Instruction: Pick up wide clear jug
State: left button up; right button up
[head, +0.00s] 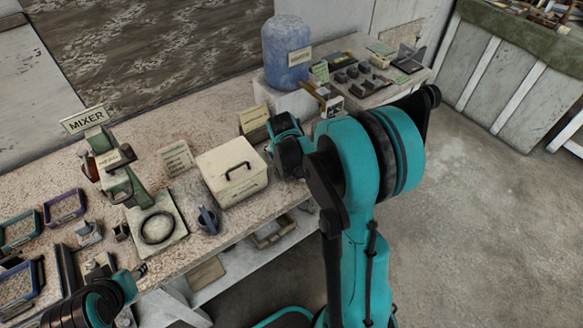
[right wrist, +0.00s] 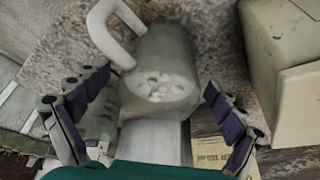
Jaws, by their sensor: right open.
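The wide clear jug (right wrist: 165,55) shows in the right wrist view as a greyish, see-through vessel with a thick pale loop handle (right wrist: 108,30) on its left. Several pale round shapes show on its near end. My right gripper (right wrist: 155,105) is open, with one finger on each side of the jug and gaps to both. In the head view the jug is not visible; my right arm hides that part of the bench. My left gripper (head: 137,272) is low at the left over the bench's front, and its jaws are too small to read.
A cream lidded box (head: 232,172) stands close beside my right gripper; a pale box (right wrist: 293,75) is at right in the wrist view. A sign card (right wrist: 212,150) lies near the right finger.

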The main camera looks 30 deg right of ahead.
jog(key=x, duration=0.2)
jog(key=shift+w+d+f+b, duration=0.1)
jog(key=shift+w+f+b, duration=0.05)
jog(key=shift+f+b, duration=0.2)
jog(key=shift+r, duration=0.1)
jog(key=shift+c, duration=1.3)
jog(key=c, duration=1.5)
jog(key=shift+r, duration=0.15)
jog(key=shift+c, duration=0.2)
notch_tip(320, 180, up, 4)
jog(key=shift+r+p, duration=0.1)
jog(key=shift+p, duration=1.1)
jog(key=s+d+r+p, duration=0.3)
jog(key=s+d+r, duration=0.3)
jog(key=s, duration=0.3)
jog(key=shift+s+d+r, duration=0.2)
jog(key=shift+s+d, duration=0.15)
jog(key=shift+d, duration=0.05)
